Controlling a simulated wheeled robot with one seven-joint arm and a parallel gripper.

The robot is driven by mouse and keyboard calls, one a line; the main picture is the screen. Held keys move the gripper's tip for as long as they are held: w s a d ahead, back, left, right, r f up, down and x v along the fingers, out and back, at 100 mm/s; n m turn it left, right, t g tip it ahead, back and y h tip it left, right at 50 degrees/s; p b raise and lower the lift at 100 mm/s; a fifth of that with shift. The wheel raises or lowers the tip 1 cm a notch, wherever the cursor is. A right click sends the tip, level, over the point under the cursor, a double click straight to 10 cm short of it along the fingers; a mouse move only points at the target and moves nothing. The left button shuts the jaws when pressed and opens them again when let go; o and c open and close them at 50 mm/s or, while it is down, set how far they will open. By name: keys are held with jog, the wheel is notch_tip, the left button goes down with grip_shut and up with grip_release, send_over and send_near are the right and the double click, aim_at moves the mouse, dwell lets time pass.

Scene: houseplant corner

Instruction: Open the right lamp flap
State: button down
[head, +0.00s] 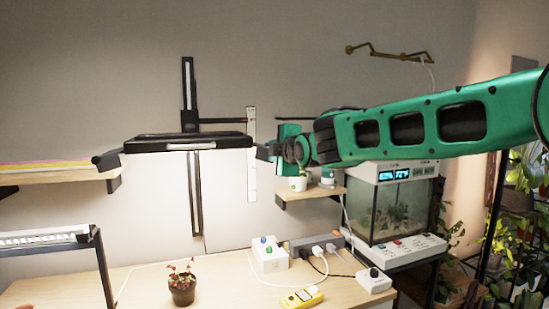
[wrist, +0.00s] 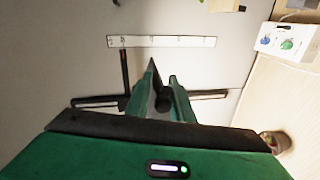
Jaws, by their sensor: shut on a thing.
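The lamp (head: 188,138) is a wide, flat black fixture on an upright black wall rail in the head view. At its right end, my gripper (head: 266,151) is shut on a small dark part, which I take to be the right lamp flap. The fingers hide most of that part in the head view. In the wrist view my gripper (wrist: 163,92) has its fingers close together around a thin dark edge, with a round dark knob (wrist: 163,104) between them. How far the flap is turned cannot be told.
A black stub (head: 107,160) shows at the lamp's left end, by a wooden shelf (head: 60,176). A white wall rail (head: 251,155) is close behind my gripper. A small shelf (head: 312,194) holds pots below my arm. An aquarium (head: 400,205) stands right; a potted plant (head: 182,288) stands below.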

jog(key=shift+s+a+f+n, duration=0.1)
jog(key=shift+s+a+n, duration=0.05)
jog(key=shift+a+n, duration=0.2)
jog(key=c, duration=1.7)
grip_release()
jog(key=shift+a, duration=0.1)
jog(key=shift+d, duration=0.35)
jog(key=v, duration=1)
jog(key=shift+s, duration=0.2)
